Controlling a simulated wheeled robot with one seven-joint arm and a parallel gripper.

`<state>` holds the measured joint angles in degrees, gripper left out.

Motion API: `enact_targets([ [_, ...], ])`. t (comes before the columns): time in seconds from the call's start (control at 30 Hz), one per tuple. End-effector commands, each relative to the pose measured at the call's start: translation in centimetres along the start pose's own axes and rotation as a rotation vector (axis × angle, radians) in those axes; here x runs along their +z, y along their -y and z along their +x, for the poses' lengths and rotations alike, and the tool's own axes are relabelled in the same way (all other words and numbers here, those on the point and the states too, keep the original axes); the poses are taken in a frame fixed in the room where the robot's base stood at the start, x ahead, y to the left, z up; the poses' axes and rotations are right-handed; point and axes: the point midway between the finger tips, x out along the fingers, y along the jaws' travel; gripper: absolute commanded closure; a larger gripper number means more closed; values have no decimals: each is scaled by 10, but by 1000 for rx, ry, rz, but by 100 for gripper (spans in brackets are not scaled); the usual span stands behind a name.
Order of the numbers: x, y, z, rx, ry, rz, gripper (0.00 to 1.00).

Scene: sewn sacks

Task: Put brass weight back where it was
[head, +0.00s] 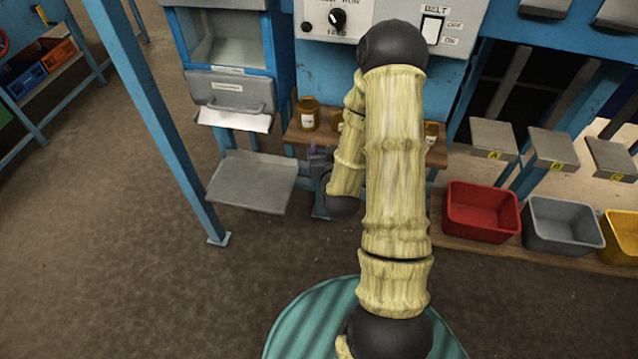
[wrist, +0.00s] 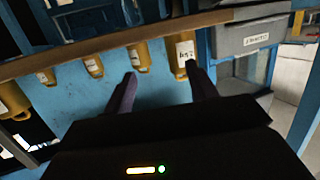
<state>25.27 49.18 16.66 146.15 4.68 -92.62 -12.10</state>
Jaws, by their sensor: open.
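Several brass weights with white labels stand in a row on a wooden shelf (head: 296,134). In the head view one brass weight (head: 308,115) is at the shelf's left end and another (head: 431,132) at its right; my arm hides much of the row. The wrist view is turned upside down and shows the largest brass weight (wrist: 184,52) by the right fingertip and a smaller one (wrist: 140,56) by the left fingertip. My gripper (wrist: 162,73) is open with no weight gripped. Which weight the task means, I cannot tell.
A grey drawer unit (head: 230,90) and a grey step-like plate (head: 250,182) are left of the shelf. A control panel (head: 390,20) is above. Red (head: 480,212), grey (head: 562,225) and yellow bins stand at right. A blue post (head: 160,110) rises at left; floor is open there.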

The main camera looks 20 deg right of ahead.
Motion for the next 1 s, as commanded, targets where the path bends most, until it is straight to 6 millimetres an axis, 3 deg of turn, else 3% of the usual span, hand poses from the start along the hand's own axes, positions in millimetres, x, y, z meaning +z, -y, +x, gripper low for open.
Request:
enact_targets([
  [0.27, -4, 38, -14, -135, 265, -56, 43],
  [0.47, -5, 54, -41, -190, 464, -96, 43],
  [0.77, -13, 64, -105, -229, 762, -153, 43],
  [1.0, -23, 60, -172, -228, 994, -188, 43],
])
